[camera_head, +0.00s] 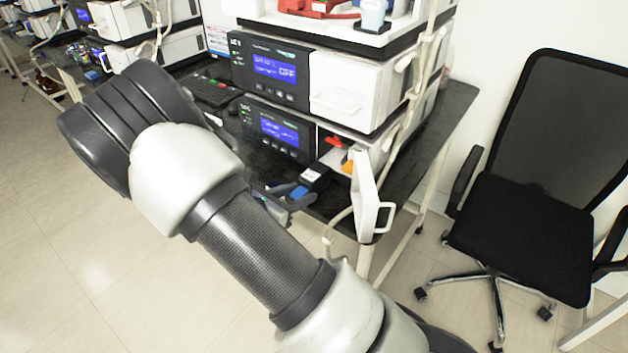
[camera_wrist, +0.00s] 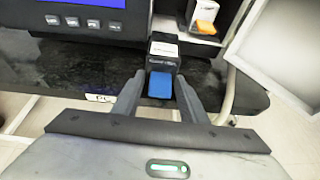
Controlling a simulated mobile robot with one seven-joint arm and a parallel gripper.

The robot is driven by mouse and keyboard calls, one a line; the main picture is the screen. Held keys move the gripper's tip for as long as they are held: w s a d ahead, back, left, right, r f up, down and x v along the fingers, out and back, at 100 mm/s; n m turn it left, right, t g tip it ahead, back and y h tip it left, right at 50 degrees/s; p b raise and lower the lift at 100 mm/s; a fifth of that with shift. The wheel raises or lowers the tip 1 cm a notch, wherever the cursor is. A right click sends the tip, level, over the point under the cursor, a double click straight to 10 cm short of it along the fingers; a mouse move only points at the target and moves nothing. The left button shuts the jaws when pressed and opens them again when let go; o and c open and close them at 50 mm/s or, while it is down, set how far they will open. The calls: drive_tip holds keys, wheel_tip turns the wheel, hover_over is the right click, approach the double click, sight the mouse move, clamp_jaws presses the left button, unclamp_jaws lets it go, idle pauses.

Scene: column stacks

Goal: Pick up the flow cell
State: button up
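The likely flow cell is a small black block with a white label (camera_wrist: 164,52) and a blue front part (camera_wrist: 160,86). In the head view the black block (camera_head: 316,176) and blue part (camera_head: 299,192) show just beyond my gripper (camera_head: 288,199). In the wrist view my gripper (camera_wrist: 160,88) is open, its fingers on either side of the blue part. Whether either finger touches it is hard to tell.
The bay's white door (camera_head: 366,195) hangs open to the right. The upper instrument (camera_head: 268,68) overhangs from above. A black chair (camera_head: 533,220) stands right of the dark bench (camera_head: 445,110).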

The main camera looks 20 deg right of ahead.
drive_tip(key=c, duration=0.6)
drive_tip(key=shift+r, duration=0.1)
